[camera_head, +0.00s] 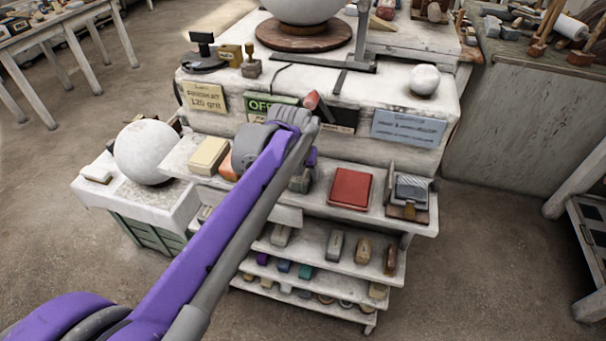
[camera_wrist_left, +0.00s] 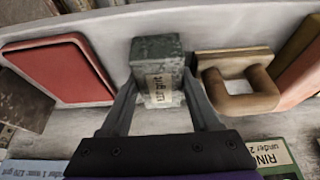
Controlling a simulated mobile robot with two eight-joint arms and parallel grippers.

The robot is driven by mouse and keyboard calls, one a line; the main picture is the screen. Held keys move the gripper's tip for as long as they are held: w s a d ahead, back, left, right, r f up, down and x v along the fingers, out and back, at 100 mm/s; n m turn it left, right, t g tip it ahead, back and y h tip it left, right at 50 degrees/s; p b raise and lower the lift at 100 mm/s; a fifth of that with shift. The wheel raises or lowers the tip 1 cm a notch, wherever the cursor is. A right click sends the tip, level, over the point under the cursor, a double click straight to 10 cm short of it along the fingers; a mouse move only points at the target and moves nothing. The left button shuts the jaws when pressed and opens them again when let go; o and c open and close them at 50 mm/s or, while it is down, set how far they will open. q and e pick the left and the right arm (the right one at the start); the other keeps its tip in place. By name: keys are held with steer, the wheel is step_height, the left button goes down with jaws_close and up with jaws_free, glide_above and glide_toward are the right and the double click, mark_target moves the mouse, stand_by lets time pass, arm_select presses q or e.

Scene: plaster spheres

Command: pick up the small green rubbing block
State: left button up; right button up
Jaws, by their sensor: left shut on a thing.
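The small green rubbing block (camera_wrist_left: 156,52) is a grey-green block with a pale grit label, seen in the middle of the left wrist view. My left gripper (camera_wrist_left: 160,92) is shut on it, one finger on each side. In the head view my purple and grey left arm reaches from the lower left to the shelf unit and hides most of the gripper. A grey-green part of the block (camera_head: 300,183) shows just right of the arm, at the upper shelf. I cannot tell whether it touches the shelf. My right gripper is not in view.
A red flat block (camera_head: 350,188) lies right of the held block on the upper shelf (camera_head: 400,218). A block with a wooden loop handle (camera_wrist_left: 238,88) is close on the other side. A cream block (camera_head: 209,155) and a white sphere (camera_head: 147,152) are farther left.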

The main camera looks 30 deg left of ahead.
mark_target(302, 170)
arm_select(q)
jaws_close()
steer(key=shift+r, duration=0.1)
step_height(302, 170, up, 10)
steer(key=shift+f+p, duration=0.1)
steer(key=shift+p, duration=0.6)
steer(key=o, duration=0.7)
jaws_free()
jaws_close()
